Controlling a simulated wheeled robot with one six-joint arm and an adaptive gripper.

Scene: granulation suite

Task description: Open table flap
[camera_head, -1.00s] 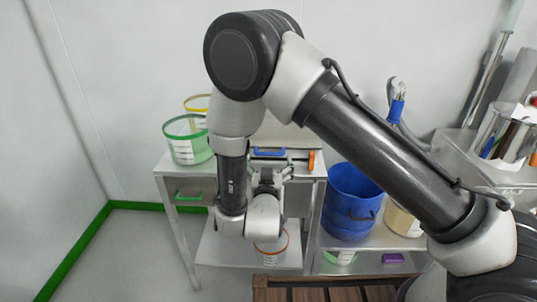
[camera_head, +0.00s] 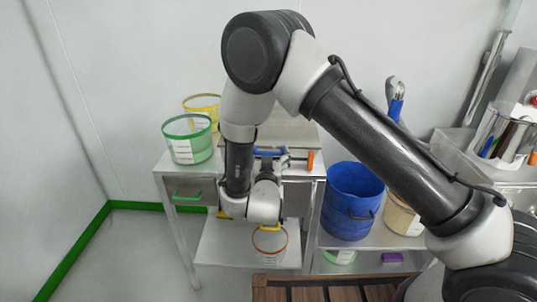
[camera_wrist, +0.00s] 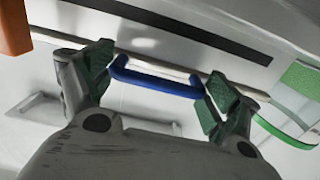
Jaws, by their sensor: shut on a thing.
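The table flap (camera_head: 285,132) is a pale metal panel at the back of the metal table, partly hidden by my arm. Its blue handle (camera_head: 268,151) shows just beyond my wrist. In the wrist view, the blue bar handle (camera_wrist: 155,82) runs between the two green-padded fingers. My gripper (camera_wrist: 158,84) is shut on this handle, its fingers at the bar's two ends. In the head view, the fingers are mostly hidden by my wrist.
A green-rimmed tub (camera_head: 189,145) and a yellow-rimmed tub (camera_head: 203,103) stand at the table's left. An orange block (camera_head: 311,160) is right of the handle. A blue bucket (camera_head: 351,205) stands on the right shelf. An orange-rimmed container (camera_head: 270,246) sits below my wrist.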

